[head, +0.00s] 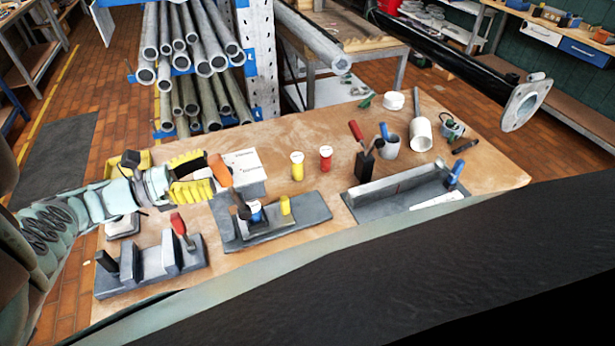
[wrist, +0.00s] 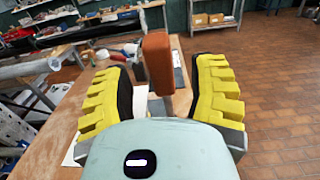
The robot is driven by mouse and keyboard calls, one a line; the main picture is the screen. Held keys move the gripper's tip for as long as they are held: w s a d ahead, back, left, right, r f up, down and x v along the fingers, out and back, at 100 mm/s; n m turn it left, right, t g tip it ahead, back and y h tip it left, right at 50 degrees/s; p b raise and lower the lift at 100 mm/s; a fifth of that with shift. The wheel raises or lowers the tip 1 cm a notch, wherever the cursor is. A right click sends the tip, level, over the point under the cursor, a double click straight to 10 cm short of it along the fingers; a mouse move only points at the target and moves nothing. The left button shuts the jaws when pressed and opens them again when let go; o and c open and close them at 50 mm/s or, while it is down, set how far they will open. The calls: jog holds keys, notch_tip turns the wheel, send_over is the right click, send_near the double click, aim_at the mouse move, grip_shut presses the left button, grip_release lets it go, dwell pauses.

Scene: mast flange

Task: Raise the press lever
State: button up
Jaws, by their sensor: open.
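The press lever has an orange handle (head: 220,172) on a dark arm that slants down to the press (head: 275,228), a grey base with a blue part and a yellow cylinder on it. The handle leans up and to the left in the head view. My gripper (head: 207,173), with yellow ribbed fingers, is open just left of the handle. In the wrist view the orange handle (wrist: 158,62) stands between the two open fingers, with gaps on both sides. The lever's lower arm is mostly hidden there.
A grey fixture with a red-handled lever (head: 181,226) stands front left on the wooden bench (head: 290,145). A yellow bottle (head: 297,168) and a red bottle (head: 326,159) stand behind the press. A grey angle fixture (head: 400,190) lies to the right. A pipe rack is behind.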

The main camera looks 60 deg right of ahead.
jog(key=shift+v, duration=1.5)
jog(key=shift+w+a, duration=0.25)
jog(key=shift+a, duration=0.2)
